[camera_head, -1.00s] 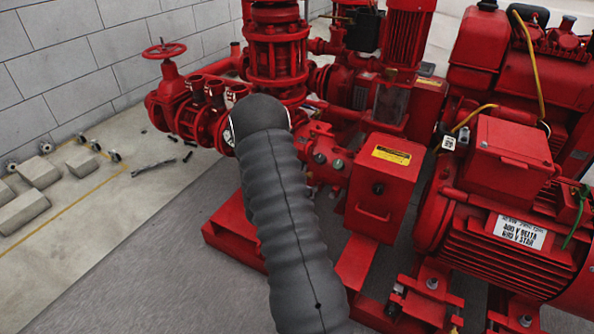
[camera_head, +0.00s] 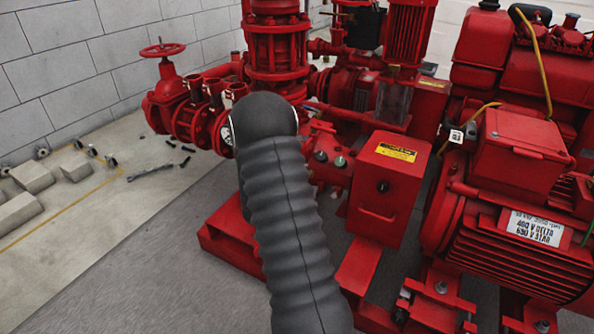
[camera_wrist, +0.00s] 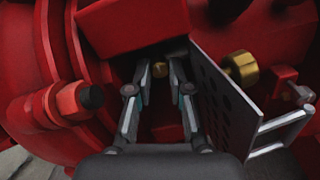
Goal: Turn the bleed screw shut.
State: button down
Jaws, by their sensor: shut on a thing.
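In the wrist view, my gripper (camera_wrist: 160,75) reaches in between red pump parts, its two fingers closed on a small brass screw head (camera_wrist: 160,69). I take this to be the bleed screw; only its head shows between the fingertips, and its shank is hidden. The fingers hold it from the left and right sides. In the head view, my dark ribbed arm covers both the gripper and the screw.
A grey perforated plate (camera_wrist: 222,100) stands close right of the fingers, with a larger brass fitting (camera_wrist: 240,69) beyond it. A red block (camera_wrist: 130,24) overhangs above. A dark-tipped red stub (camera_wrist: 82,98) is at left. A red control box (camera_head: 385,190) stands right of my arm.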

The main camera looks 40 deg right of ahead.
jog(key=c, duration=1.3)
grip_release()
jog(key=v, duration=1.2)
jog(key=shift+w, duration=0.1)
